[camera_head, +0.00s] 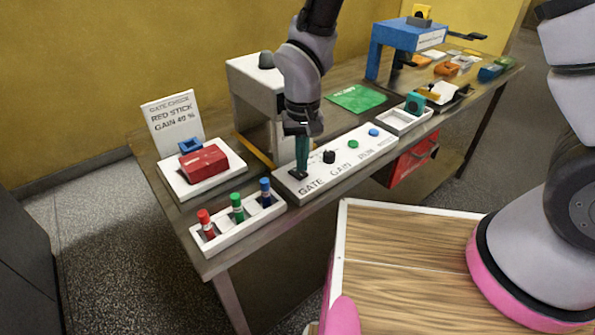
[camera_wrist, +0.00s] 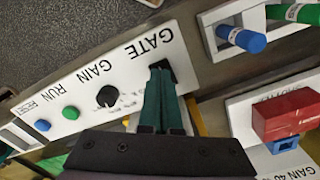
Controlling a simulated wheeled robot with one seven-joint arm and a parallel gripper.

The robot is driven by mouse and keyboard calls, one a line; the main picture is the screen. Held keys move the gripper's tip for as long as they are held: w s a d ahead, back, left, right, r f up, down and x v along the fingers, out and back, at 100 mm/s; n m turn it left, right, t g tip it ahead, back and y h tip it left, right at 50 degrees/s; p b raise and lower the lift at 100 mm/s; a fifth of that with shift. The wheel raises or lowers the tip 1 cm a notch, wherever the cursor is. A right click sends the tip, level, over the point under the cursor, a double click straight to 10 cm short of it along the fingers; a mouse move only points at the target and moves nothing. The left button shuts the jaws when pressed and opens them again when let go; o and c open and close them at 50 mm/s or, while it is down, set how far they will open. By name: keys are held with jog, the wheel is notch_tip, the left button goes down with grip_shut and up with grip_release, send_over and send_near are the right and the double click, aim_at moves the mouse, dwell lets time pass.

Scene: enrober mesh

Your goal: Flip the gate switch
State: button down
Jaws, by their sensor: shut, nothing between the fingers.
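The white control panel (camera_head: 346,164) lies on the table with GATE, GAIN, RUN and RESET labels. The gate switch (camera_head: 297,175) is a black part at the panel's left end; it also shows in the wrist view (camera_wrist: 161,66). My gripper (camera_head: 301,170) points down with its teal fingers shut together, the tips right at the gate switch. In the wrist view my gripper (camera_wrist: 164,80) covers part of the switch, so its lever position and any contact cannot be told.
The black gain knob (camera_head: 329,156), green button (camera_head: 353,144) and blue button (camera_head: 373,132) sit along the panel. A white rack (camera_head: 222,240) holds red, green and blue sticks in front. A red block (camera_head: 204,162) and a GATE CHECK sign (camera_head: 172,120) stand left. A white machine (camera_head: 246,90) stands behind.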

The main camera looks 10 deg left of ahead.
aim_at(302, 175)
jog(key=shift+f, duration=0.9)
dwell(0.6)
jog(key=shift+r, duration=3.5)
